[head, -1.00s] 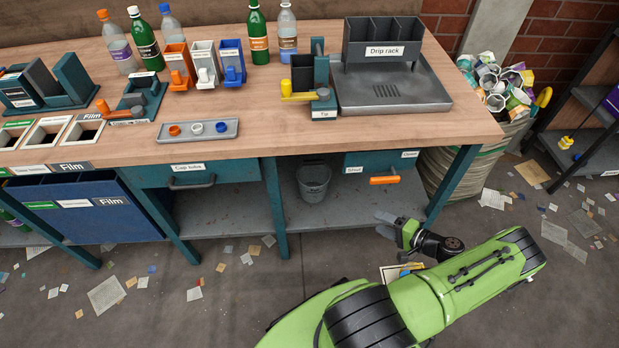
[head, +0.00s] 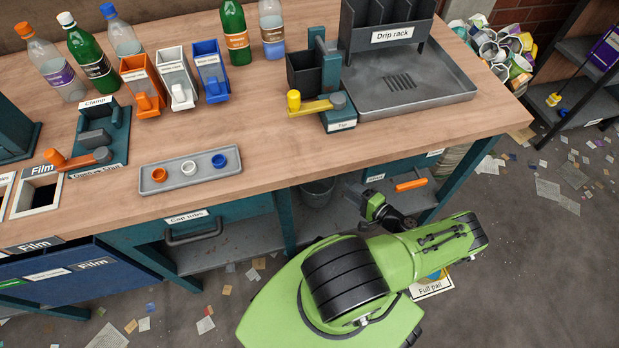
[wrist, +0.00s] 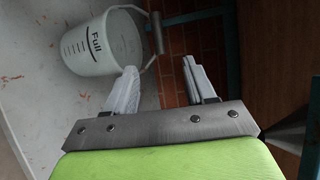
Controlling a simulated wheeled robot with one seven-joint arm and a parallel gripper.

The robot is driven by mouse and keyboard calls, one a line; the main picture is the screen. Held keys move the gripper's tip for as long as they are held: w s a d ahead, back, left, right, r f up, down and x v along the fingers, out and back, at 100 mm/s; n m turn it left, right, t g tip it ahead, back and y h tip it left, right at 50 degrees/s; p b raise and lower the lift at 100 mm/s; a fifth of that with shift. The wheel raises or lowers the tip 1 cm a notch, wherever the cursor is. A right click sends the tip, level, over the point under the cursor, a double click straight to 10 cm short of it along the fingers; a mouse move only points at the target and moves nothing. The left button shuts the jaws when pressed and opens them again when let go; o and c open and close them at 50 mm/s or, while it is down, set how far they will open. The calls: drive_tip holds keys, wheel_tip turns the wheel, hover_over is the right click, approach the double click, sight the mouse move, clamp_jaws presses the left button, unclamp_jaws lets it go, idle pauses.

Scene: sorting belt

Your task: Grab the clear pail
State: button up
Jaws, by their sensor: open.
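The clear pail (wrist: 88,52) shows in the wrist view at the upper left, a pale translucent bucket marked "Full" with level lines and a wire handle with a grey grip (wrist: 156,34). In the head view the pail (head: 317,191) stands on the lower shelf under the bench, partly hidden by the bench edge. My gripper (wrist: 162,88) is open and empty, its two pale fingers apart. The pail lies ahead and to the left of the fingers in the wrist view; contact with the left finger is hard to tell. In the head view my gripper (head: 355,193) is right of the pail.
The bench top (head: 255,190) overhangs the shelf, with a drawer handle (head: 193,232) to the left and an orange lever (head: 411,185) to the right. A teal leg (head: 284,222) stands left of the pail. A "Full pail" card (head: 432,288) lies below my arm.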

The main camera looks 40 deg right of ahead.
drive_tip(key=w+f+b, duration=0.3)
drive_tip(key=w, duration=1.1)
drive_tip(key=shift+w, duration=0.25)
drive_tip(key=shift+s, duration=0.1)
clamp_jaws()
